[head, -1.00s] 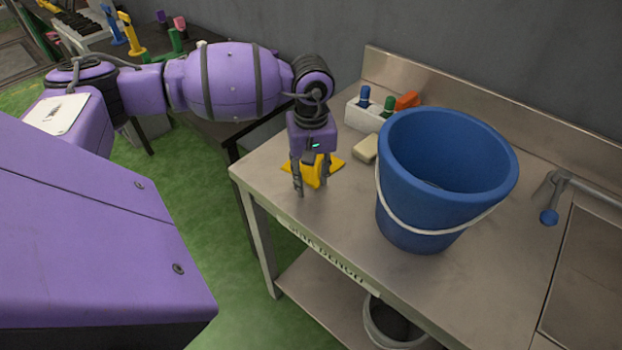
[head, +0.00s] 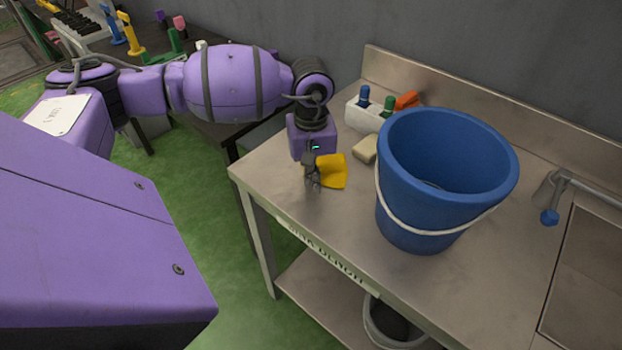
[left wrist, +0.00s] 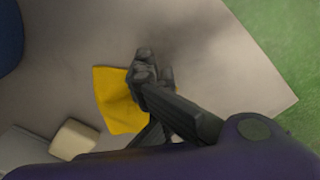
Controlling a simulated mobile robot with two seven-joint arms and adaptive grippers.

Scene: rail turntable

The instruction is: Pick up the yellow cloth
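The yellow cloth (head: 333,171) is near the left end of the metal bench, against the right side of my left gripper (head: 312,185). The two fingers are drawn together at the cloth's edge and look shut on it. The exact pinch is hidden behind the fingers. In the left wrist view, the fingertips (left wrist: 157,68) are close together and overlap one edge of the cloth (left wrist: 116,100). I cannot tell whether the cloth is clear of the bench. My right gripper is not in view.
A blue bucket (head: 440,180) with a white handle stands to the right on the bench (head: 350,220). A beige block (head: 365,149) and a white holder (head: 360,118) with coloured bottles are behind. A tap (head: 552,200) is at far right. The front left bench top is clear.

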